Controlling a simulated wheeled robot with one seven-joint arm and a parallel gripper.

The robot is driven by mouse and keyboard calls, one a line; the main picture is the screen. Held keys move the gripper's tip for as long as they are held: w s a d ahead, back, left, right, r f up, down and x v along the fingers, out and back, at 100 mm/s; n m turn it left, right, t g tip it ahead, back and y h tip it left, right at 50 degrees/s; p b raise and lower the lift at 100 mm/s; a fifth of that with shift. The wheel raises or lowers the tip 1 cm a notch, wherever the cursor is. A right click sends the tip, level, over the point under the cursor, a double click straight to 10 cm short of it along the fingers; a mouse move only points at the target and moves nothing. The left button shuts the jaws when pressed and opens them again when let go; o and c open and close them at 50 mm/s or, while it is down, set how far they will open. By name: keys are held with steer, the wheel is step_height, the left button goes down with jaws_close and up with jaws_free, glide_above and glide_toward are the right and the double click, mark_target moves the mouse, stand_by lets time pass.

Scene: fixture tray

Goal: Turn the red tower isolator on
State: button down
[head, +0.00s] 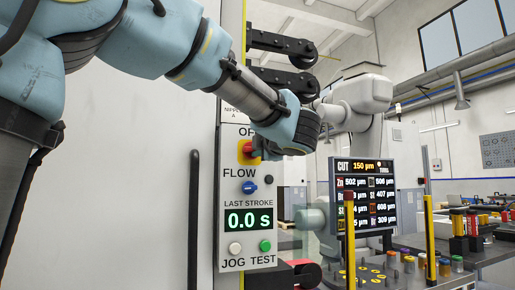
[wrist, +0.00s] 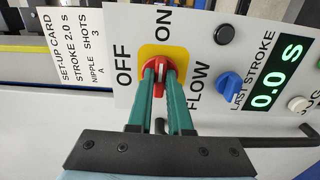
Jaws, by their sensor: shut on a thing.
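The red tower isolator is a red knob (wrist: 163,73) on a yellow plate (wrist: 151,52) on the white control panel. In the wrist view OFF is printed left of it and ON above it. My gripper (wrist: 160,86) is shut on the knob, with one green finger on each side. The fingers hide part of the knob, and I cannot read its exact pointing angle. In the head view the red knob (head: 246,147) shows just left of my gripper, which covers part of the plate and lettering.
Below the isolator in the head view are a blue FLOW knob (head: 249,187), a display (head: 249,219) reading 0.0 s, a white JOG button (head: 235,248) and a green TEST button (head: 265,246). A dark vertical handle (head: 193,220) stands left. A monitor (head: 364,195) stands right.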

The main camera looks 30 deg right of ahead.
steer(key=c, duration=0.8)
jaws_free()
steer(key=shift+c, duration=0.2)
steer(key=shift+s, duration=0.1)
steer(key=s+a+b, duration=0.1)
steer(key=s+b, duration=0.1)
steer(key=s, duration=0.8)
steer(key=shift+s+a, duration=0.15)
steer(key=shift+s, duration=0.15)
